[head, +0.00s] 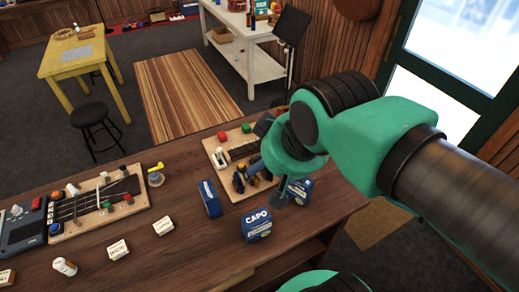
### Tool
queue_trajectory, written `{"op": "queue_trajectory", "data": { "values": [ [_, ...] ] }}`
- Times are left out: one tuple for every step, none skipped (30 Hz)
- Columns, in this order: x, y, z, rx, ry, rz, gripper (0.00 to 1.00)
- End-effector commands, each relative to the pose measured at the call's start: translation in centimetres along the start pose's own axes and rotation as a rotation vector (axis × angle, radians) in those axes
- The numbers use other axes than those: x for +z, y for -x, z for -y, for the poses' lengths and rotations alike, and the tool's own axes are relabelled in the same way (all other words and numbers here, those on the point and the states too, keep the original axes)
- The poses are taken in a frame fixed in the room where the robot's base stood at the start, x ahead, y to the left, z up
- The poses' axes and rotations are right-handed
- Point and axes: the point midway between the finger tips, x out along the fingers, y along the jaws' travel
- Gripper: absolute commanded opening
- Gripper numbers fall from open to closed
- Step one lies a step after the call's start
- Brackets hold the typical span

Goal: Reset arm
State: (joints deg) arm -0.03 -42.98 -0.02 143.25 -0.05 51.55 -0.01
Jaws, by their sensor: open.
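My gripper (262,178) hangs over the right part of the wooden counter (190,258), at the end of my green arm. It is open, and I see nothing held in it. Below and behind it is a wooden board (212,147) with a red and a green block on it; the gripper and wrist hide part of this board. A blue CAPO box (257,225) stands in front of the gripper. A second blue box (209,199) stands to its left, and a third blue box (299,190) is partly hidden beside the gripper.
A fretboard-like board (100,206) with coloured pieces and a dark device (20,228) lie at left. Small labelled blocks (118,249) lie along the counter front. Beyond are a striped rug (188,92), a yellow table (75,62), a black stool (92,115) and a white bench (245,50).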

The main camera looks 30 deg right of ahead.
Motion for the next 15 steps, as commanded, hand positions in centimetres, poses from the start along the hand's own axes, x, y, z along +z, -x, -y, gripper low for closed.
{"op": "queue_trajectory", "data": {
  "values": [
    [0.1, -0.3, 0.0, 0.0, 0.0, 0.0, 0.68],
    [0.2, -0.4, 0.0, 0.0, 0.0, 0.0, 0.68],
    [0.4, -0.7, 0.0, 0.0, -0.001, 0.0, 0.68],
    [0.5, -1.0, 0.0, 0.0, -0.001, 0.001, 0.68],
    [0.7, -1.2, 0.0, 0.0, -0.001, 0.001, 0.68],
    [0.8, -1.6, 0.0, 0.0, -0.001, 0.001, 0.68],
    [1.0, -1.8, 0.0, 0.0, -0.001, 0.001, 0.68],
    [1.1, -2.1, 0.0, 0.0, -0.001, 0.001, 0.68],
    [1.2, -2.3, 0.0, 0.0, -0.001, 0.001, 0.68],
    [1.3, -2.4, 0.0, 0.0, -0.001, 0.001, 0.68],
    [1.4, -2.5, 0.0, 0.0, -0.001, 0.001, 0.68],
    [1.4, -2.6, 0.0, 0.0, -0.001, 0.001, 0.68],
    [1.4, -2.6, 0.0, 0.0, -0.001, 0.001, 0.68],
    [1.4, -2.5, 0.0, 0.0, -0.001, 0.001, 0.68],
    [1.4, -2.5, 0.0, 0.0, -0.001, 0.001, 0.68]
  ]
}}
